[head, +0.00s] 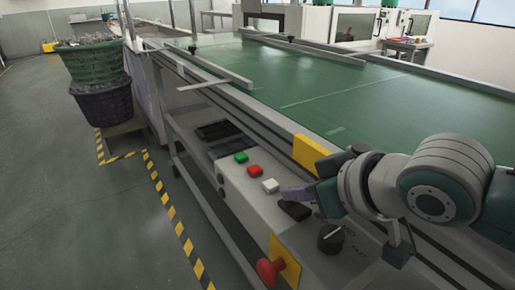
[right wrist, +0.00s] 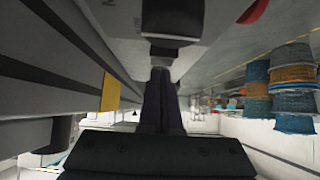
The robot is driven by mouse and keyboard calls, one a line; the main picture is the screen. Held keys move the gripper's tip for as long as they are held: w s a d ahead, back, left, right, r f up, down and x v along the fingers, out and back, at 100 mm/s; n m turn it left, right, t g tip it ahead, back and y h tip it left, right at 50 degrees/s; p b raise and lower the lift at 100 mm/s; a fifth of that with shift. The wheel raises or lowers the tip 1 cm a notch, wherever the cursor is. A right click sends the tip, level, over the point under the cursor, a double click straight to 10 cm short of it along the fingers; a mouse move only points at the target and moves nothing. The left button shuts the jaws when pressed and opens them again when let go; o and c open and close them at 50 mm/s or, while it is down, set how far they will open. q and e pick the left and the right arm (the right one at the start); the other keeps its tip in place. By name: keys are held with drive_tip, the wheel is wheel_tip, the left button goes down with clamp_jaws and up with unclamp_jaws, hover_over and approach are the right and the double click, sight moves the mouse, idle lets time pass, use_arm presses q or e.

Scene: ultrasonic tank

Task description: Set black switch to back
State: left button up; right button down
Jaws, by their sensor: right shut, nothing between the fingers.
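The black switch (head: 295,210) is a small dark block on the pale control panel, in line after the white button. My right gripper (head: 297,194) is shut and empty, its dark fingers just above and beside the switch; whether they touch it I cannot tell. In the right wrist view the shut fingers (right wrist: 160,78) point at the panel, with a dark part right at their tips. The position of the switch is hard to read. My left gripper is not in view.
The panel (head: 285,225) also carries green (head: 241,157), red (head: 255,170) and white (head: 270,186) buttons, a black rotary knob (head: 331,237) and a red mushroom button (head: 269,270) on a yellow plate. A green conveyor belt (head: 370,95) lies behind. Stacked baskets (head: 95,75) stand at left.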

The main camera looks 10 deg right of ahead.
drive_tip(key=shift+s+f, duration=0.1)
drive_tip(key=shift+f, duration=0.05)
drive_tip(key=shift+w+a, duration=0.2)
drive_tip(key=shift+w, duration=0.55)
drive_tip(key=shift+r, duration=0.4)
drive_tip(key=r+p, duration=0.4)
drive_tip(key=shift+w+a+p, duration=0.1)
drive_tip(key=shift+w+p, duration=0.1)
drive_tip(key=shift+p, duration=0.2)
drive_tip(key=w+r+p+v, duration=0.1)
drive_tip(key=p+v, duration=0.1)
drive_tip(key=v, duration=0.7)
drive_tip(key=shift+a+r, duration=0.2)
drive_tip(key=shift+r, duration=0.05)
